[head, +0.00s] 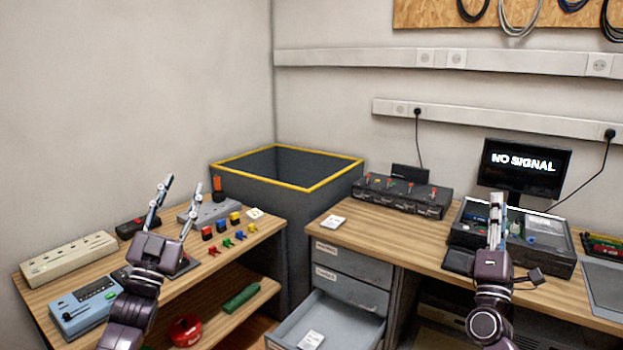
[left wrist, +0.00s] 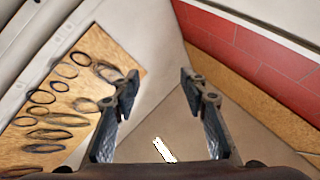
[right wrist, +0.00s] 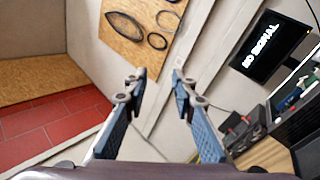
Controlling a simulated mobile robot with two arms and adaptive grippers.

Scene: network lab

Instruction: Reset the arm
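My left gripper (head: 178,192) is raised above the left workbench (head: 100,266) with its fingers pointing up. Its two fingers are spread apart with nothing between them, as the left wrist view (left wrist: 160,80) also shows. My right gripper (head: 497,200) is raised in front of the right desk (head: 400,262), pointing up and seen nearly edge-on in the head view. The right wrist view (right wrist: 158,76) shows its fingers apart and empty. Neither gripper touches anything that I can see.
The left bench holds a power strip (head: 68,259), a blue device (head: 86,306) and small coloured connectors. A dark bin with a yellow rim (head: 308,187) stands in the corner. The right desk has an open drawer (head: 350,322), a black switch box (head: 402,195) and a monitor (head: 524,172).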

